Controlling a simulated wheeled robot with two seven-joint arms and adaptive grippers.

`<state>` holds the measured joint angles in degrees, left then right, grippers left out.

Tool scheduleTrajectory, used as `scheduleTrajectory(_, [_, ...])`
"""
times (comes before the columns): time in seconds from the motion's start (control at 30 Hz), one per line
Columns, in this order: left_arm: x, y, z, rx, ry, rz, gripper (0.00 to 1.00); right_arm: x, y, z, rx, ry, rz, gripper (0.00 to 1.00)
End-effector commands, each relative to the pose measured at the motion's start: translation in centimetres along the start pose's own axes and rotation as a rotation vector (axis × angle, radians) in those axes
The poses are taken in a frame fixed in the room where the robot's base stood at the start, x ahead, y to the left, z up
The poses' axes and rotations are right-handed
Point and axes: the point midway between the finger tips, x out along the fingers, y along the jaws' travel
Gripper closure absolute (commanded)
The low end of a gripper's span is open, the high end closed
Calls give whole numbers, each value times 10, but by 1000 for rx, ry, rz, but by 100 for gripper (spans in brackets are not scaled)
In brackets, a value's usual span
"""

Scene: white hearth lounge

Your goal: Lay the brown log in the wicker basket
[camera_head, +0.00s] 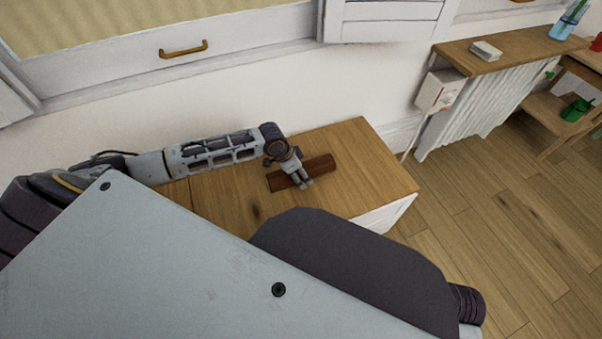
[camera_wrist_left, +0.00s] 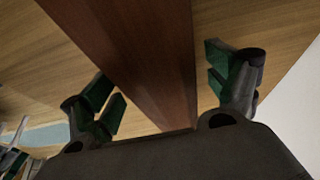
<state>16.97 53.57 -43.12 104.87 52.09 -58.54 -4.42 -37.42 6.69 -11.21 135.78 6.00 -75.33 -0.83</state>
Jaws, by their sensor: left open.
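The brown log (camera_head: 320,165) lies on the wooden top of a low cabinet against the wall. My left gripper (camera_head: 297,181) is over the log with its fingers pointing down. In the left wrist view the log (camera_wrist_left: 135,50) runs between the two green-padded fingers of the open gripper (camera_wrist_left: 163,88), with a gap on each side. The near end of the log is hidden behind the gripper body there. The wicker basket is in neither view.
The cabinet top (camera_head: 365,185) is bare around the log. A window with a brass handle (camera_head: 183,49) is behind it. A radiator (camera_head: 475,110) under a wooden shelf (camera_head: 510,42) stands to the right, with clear plank floor in front.

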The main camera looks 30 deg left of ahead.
Motion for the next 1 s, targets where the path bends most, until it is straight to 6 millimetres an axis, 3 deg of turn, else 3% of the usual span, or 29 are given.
scheduleTrajectory(0.33, [0, 0, 0, 0, 0, 0, 12, -1, 1, -1, 0, 1, 1, 60])
scheduleTrajectory(1.0, [-2, 0, -2, 1, 4, -1, 97, -1, 1, -2, 1, 1, 2, 60])
